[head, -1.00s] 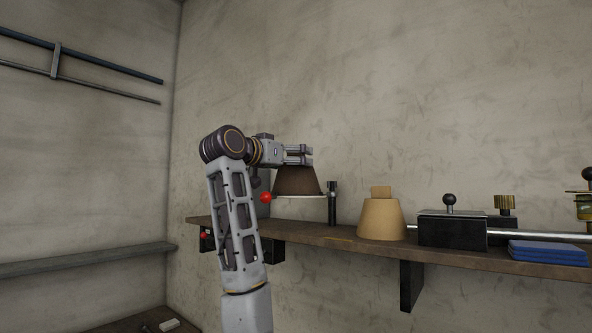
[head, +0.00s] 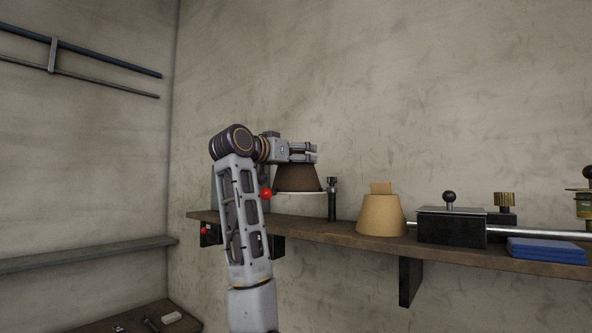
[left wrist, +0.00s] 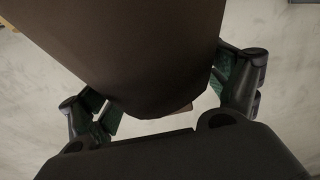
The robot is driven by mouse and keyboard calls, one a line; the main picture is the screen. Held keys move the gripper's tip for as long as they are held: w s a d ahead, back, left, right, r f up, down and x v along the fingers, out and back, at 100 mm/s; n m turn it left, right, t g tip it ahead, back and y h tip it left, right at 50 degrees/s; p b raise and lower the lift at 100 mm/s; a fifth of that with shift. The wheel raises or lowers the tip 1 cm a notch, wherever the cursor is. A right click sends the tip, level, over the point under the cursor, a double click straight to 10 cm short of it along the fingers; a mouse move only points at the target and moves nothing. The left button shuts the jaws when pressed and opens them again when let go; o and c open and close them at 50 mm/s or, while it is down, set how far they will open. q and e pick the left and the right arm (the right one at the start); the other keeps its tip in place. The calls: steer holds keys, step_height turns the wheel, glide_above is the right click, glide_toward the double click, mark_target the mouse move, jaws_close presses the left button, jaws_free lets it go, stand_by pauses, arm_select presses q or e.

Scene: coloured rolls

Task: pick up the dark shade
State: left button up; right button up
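The dark shade (head: 298,178) is a brown cone with a pale lower rim. It is upright, with its rim clear above the shelf in the head view. My left gripper (head: 303,152) is at its narrow top, coming from the left. In the left wrist view the shade (left wrist: 135,45) fills the upper middle, between the two green-padded fingers of the gripper (left wrist: 165,95). The fingers appear shut on it from both sides. The shade's inside is hidden. My right gripper is not in view.
The wooden shelf (head: 340,236) holds a black post (head: 332,200) close by the shade, a tan cone (head: 380,216), a black box with a knob (head: 450,226) and blue pads (head: 546,251). A red ball (head: 266,194) is left of the shade. The wall stands behind.

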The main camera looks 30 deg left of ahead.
arm_select(q)
steer(key=shift+c, duration=0.9)
steer(key=shift+r, duration=0.15)
steer(key=shift+r+b, duration=0.5)
steer(key=shift+r, duration=4.35)
